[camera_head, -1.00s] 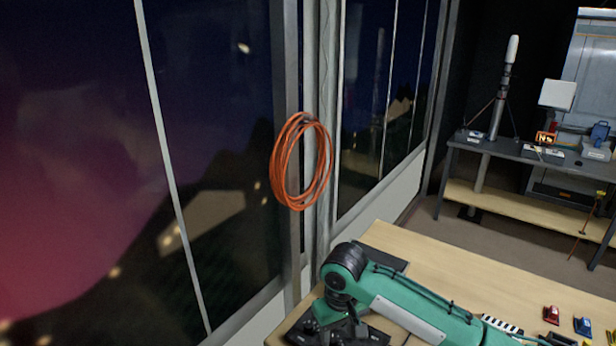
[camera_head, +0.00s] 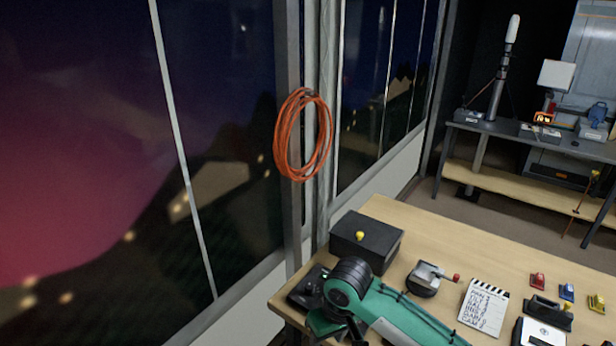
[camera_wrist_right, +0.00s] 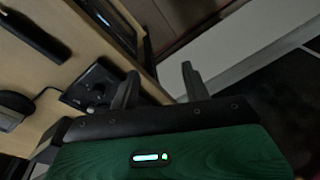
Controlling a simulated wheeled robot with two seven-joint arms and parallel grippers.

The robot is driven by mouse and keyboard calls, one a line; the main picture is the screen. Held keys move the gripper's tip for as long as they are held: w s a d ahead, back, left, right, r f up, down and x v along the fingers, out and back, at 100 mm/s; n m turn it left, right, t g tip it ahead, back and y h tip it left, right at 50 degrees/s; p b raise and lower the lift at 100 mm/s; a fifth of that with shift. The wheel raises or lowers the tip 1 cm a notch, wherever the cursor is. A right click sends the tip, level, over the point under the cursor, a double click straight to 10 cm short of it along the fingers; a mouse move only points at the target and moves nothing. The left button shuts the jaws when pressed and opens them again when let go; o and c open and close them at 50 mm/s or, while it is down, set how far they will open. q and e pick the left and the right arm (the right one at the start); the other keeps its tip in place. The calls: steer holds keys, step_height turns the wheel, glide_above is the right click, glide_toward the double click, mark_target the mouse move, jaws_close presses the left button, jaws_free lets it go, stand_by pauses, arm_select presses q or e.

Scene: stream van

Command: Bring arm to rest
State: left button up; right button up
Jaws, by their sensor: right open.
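My green arm (camera_head: 400,318) with a black joint (camera_head: 350,280) enters the head view at the bottom and lies over the near left corner of the table. Its gripper cannot be made out in that view. In the right wrist view, my right gripper (camera_wrist_right: 160,88) is open, its two grey fingers apart with nothing between them. It is beside a wooden table edge, and pale and dark surfaces show beyond the fingers. My left gripper is in neither view.
The wooden table (camera_head: 445,248) holds a black box (camera_head: 366,243) with a yellow knob, a notepad (camera_head: 483,306), a small device (camera_head: 427,279) and several coloured small items. An orange cable coil (camera_head: 303,136) hangs by the windows. A grey bench (camera_head: 500,136) stands behind.

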steer(key=s+d+f+m+t+y, duration=0.1)
steer(key=s+f, duration=0.1)
steer(key=s, duration=0.3)
steer(key=s+d+f+t+y, duration=0.1)
steer(key=s+d+f, duration=0.15)
steer(key=s, duration=0.25)
steer(key=s+d+f+m+t+h, duration=0.1)
steer(key=s+d+h, duration=0.1)
steer(key=s+d, duration=0.55)
steer(key=s+d+f+m+h, duration=0.2)
steer(key=s+d, duration=0.4)
steer(key=d, duration=0.2)
step_height(320, 180, down, 31)
steer(key=g+b, duration=0.1)
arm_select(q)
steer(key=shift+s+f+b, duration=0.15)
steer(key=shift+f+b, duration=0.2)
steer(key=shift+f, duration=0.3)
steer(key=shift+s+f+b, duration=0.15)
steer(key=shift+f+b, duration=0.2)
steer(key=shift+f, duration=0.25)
arm_select(e)
steer(key=s+d+f+g, duration=0.1)
steer(key=s+d+f, duration=0.2)
steer(key=s+f, duration=1.6)
steer(key=shift+s+f+n, duration=0.15)
steer(key=shift+f+n, duration=0.25)
steer(key=shift+f, duration=0.9)
